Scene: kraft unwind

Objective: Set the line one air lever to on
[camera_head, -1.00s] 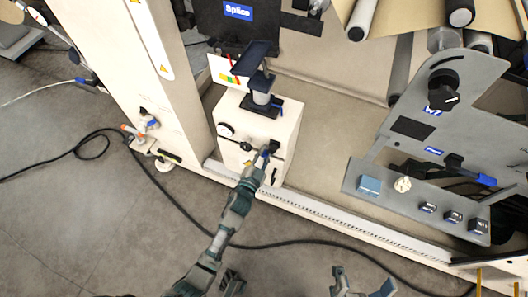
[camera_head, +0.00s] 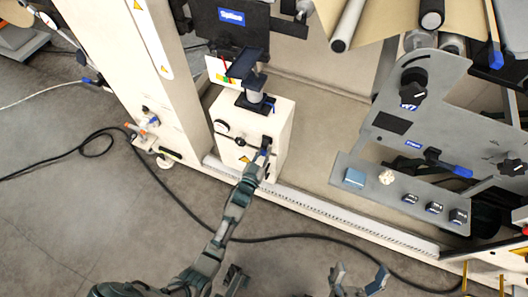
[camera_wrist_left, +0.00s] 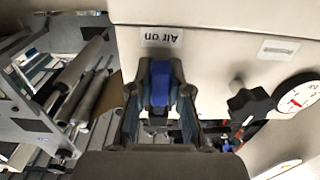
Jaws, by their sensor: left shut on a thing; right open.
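The air lever has a blue handle (camera_wrist_left: 160,84), upright in the left wrist view below an upside-down "Air on" label (camera_wrist_left: 162,37). My left gripper (camera_wrist_left: 159,98) is shut on this handle, with a finger on each side. In the head view my left gripper (camera_head: 257,160) is at the front face of a cream box (camera_head: 232,133), beside the tall column. The gripper hides most of the lever there. My right gripper (camera_head: 359,281) is open and empty at the bottom of the head view, over the floor.
A round gauge (camera_wrist_left: 297,94) and a black knob (camera_wrist_left: 249,106) sit beside the lever on the same face. A grey panel (camera_head: 410,125) with knobs and buttons stands at right. A black cable (camera_head: 300,241) crosses the floor. Open floor lies in front.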

